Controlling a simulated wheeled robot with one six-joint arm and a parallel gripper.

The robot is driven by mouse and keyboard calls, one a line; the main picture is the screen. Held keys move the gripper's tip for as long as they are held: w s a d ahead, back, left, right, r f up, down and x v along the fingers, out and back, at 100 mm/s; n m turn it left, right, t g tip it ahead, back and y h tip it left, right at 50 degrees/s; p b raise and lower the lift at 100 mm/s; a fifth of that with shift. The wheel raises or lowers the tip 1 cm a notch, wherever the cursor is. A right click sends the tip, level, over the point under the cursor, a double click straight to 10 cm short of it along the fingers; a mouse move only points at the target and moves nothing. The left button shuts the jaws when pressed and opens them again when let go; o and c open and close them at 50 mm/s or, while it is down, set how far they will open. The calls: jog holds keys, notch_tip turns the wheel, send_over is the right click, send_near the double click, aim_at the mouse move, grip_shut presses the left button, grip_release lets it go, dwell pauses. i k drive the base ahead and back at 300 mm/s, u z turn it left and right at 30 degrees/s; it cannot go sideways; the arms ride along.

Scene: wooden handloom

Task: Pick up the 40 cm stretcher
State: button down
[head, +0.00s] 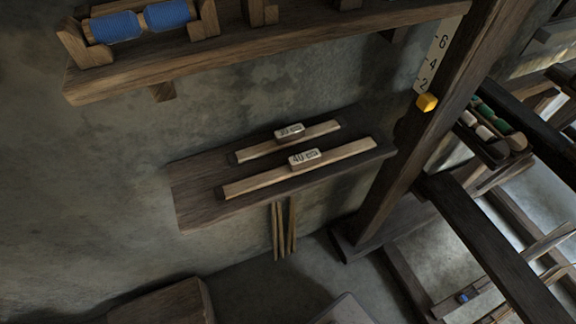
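The 40 cm stretcher (345,157) is a long pale wooden bar with dark ends. It lies on a dark wooden wall shelf (195,198), along the shelf's near edge. A white label block reading "40 cm" (304,158) sits at its middle. Behind it lies a shorter, similar bar (260,148) whose label (289,131) seems to read 30 cm. The two bars lie nearly parallel with a small gap between them. My gripper is not in the head view.
Above hangs another shelf (250,42) with blue spools (168,15). A loom post (405,150) with a number scale and yellow block (427,102) stands right of the stretcher. Thin sticks (283,230) hang below the shelf. The shelf's left part is bare.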

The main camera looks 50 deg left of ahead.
aim_at(305, 161)
jog(key=u, duration=0.3)
jog(key=i, duration=0.3)
jog(key=u, duration=2.1)
jog(key=k, duration=0.45)
jog(key=z, duration=0.35)
